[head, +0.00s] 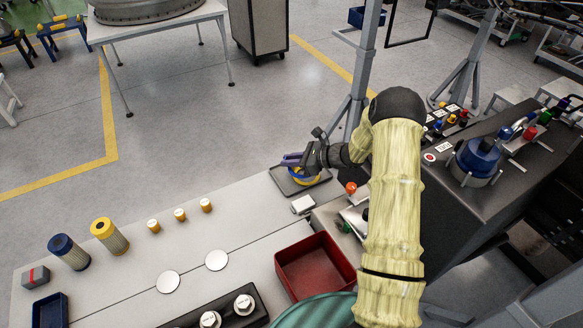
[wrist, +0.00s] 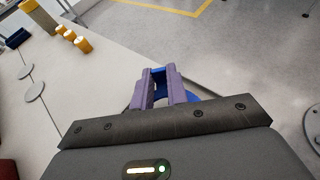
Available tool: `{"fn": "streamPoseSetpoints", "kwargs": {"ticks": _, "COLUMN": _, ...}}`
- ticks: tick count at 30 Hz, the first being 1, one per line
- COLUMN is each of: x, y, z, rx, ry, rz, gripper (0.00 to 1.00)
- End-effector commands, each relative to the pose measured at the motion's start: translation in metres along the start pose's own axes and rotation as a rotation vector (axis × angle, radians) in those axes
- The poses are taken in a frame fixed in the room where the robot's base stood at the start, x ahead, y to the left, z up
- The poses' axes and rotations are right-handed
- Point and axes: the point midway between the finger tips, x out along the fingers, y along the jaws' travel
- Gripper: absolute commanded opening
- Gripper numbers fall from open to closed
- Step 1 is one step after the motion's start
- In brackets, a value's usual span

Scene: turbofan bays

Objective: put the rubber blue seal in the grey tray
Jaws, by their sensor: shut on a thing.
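My gripper (head: 290,160) reaches over the grey tray (head: 284,188) at the far end of the bench in the head view. In the wrist view its purple fingers (wrist: 160,85) are shut on the blue seal (wrist: 159,73), part of which shows between and beside the fingers.
A grey post (head: 362,70) rises behind the tray.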

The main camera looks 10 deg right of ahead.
Motion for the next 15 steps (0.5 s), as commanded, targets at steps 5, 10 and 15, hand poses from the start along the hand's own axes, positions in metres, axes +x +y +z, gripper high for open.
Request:
{"fn": "streamPoseSetpoints", "kwargs": {"ticks": 5, "x": 0.001, "y": -0.001, "z": -0.001, "rx": -0.002, "ry": -0.001, "rz": -0.001, "gripper": 0.0}}
{"fn": "streamPoseSetpoints", "kwargs": {"ticks": 10, "x": 0.001, "y": 0.0, "z": -0.003, "rx": -0.001, "ry": -0.001, "rz": 0.0, "gripper": 0.0}}
{"fn": "streamPoseSetpoints", "kwargs": {"ticks": 15, "x": 0.009, "y": 0.001, "z": -0.019, "rx": 0.003, "ry": 0.0, "rz": 0.002, "gripper": 0.0}}
